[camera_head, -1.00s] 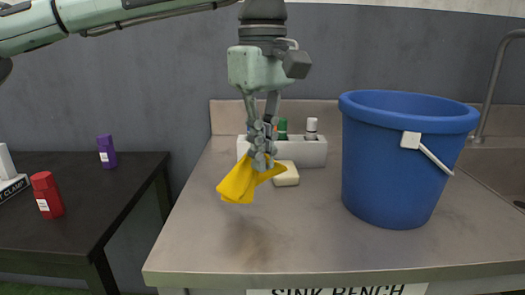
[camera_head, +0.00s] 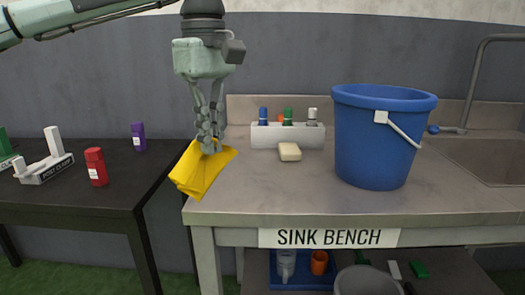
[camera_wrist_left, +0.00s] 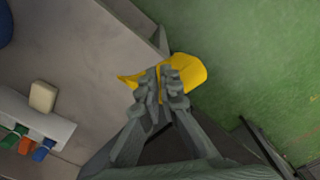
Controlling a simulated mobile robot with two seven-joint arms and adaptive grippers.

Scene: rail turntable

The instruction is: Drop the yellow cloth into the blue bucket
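The yellow cloth (camera_head: 203,172) hangs from my left gripper (camera_head: 209,146), which is shut on it. The cloth is over the left front edge of the sink bench in the head view. In the left wrist view the cloth (camera_wrist_left: 188,72) spreads out on both sides of the closed fingers (camera_wrist_left: 160,85), with green floor and the bench corner below. The blue bucket (camera_head: 372,145) stands upright on the bench, to the right of and apart from the gripper. Its white-gripped handle hangs down on the side. The inside of the bucket is hidden. My right gripper is not in view.
On the sink bench (camera_head: 270,195), a soap bar (camera_head: 290,152) and a white caddy (camera_head: 288,136) with bottles stand between the cloth and the bucket. A faucet (camera_head: 490,80) and sink are at right. A black table (camera_head: 90,190) at left holds red and purple bottles.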

